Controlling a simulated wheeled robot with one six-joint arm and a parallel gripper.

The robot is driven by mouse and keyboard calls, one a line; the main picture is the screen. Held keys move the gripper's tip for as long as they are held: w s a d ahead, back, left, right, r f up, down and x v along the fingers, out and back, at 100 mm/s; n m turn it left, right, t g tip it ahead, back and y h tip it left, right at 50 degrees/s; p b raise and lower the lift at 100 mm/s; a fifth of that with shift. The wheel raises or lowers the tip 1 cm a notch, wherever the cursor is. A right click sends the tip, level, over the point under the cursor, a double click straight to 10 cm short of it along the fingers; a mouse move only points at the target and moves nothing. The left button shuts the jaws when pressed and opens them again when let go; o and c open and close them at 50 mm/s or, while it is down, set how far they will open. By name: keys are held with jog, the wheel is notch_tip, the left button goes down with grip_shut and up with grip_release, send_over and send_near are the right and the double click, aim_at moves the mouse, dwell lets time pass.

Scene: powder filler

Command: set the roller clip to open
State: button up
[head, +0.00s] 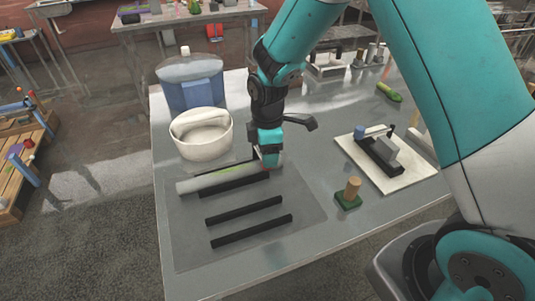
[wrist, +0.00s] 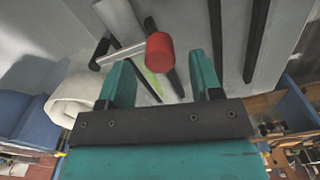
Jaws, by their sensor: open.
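A pale grey roller (head: 215,178) with a green streak lies on the dark mat at the table's left. A pale lever with a red end knob (wrist: 160,52) shows at the roller in the wrist view; I take it for the roller clip. In the head view only a little red shows below my gripper (head: 267,156). My gripper is open, pointing down at the roller's right end. In the wrist view the knob appears between the two teal fingers, with a gap on each side. I cannot tell how deep it sits between them or the lever's exact setting.
A white bowl (head: 202,134) and a blue water jug (head: 190,80) stand behind the roller. Two black bars (head: 250,230) lie on the mat in front. A wooden peg on a green base (head: 349,193) and a white board with a clamp-like device (head: 390,180) are right.

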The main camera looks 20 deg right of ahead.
jog(key=shift+f, duration=1.3)
grip_shut()
